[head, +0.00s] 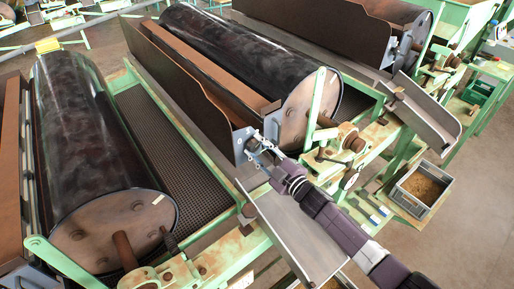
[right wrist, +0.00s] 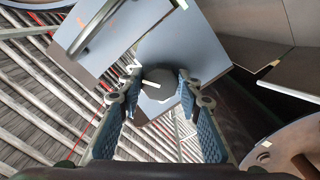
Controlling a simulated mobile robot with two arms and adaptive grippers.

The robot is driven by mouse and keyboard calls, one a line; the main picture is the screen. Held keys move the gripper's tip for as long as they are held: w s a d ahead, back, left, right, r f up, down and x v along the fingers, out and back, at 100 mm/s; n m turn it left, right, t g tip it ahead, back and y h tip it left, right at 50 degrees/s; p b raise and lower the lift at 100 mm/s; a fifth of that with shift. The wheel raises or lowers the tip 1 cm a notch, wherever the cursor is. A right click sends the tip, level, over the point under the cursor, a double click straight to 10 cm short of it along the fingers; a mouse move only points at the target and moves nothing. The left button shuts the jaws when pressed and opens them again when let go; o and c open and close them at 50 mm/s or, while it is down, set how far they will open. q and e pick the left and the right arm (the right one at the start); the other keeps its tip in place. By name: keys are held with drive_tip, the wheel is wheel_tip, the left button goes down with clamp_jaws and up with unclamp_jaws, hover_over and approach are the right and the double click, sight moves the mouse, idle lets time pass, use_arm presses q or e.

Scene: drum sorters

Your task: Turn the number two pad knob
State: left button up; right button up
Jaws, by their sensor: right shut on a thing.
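The pad knob (right wrist: 158,92) is a grey, many-sided knob with a white pointer mark, set on a blue-grey bracket plate (right wrist: 118,32) at the end of the middle drum's long brown trough. In the head view it is mostly hidden behind my right gripper (head: 261,151), and I cannot read a number there. My right gripper reaches in from the lower right. In the right wrist view its two blue padded fingers (right wrist: 159,88) are closed on the knob's sides, left and right. My left gripper is not in view.
A dark drum (head: 225,55) lies just behind the knob, with another drum (head: 95,150) at the left. A sloping metal chute (head: 295,235) lies under my right arm. A grey crate of grain (head: 420,187) stands at the right.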

drive_tip(key=shift+f, duration=0.1)
idle(0.3)
drive_tip(key=o, duration=1.2)
drive_tip(key=shift+d, duration=0.1)
drive_tip(key=shift+c, duration=0.2)
drive_tip(key=v, duration=1.2)
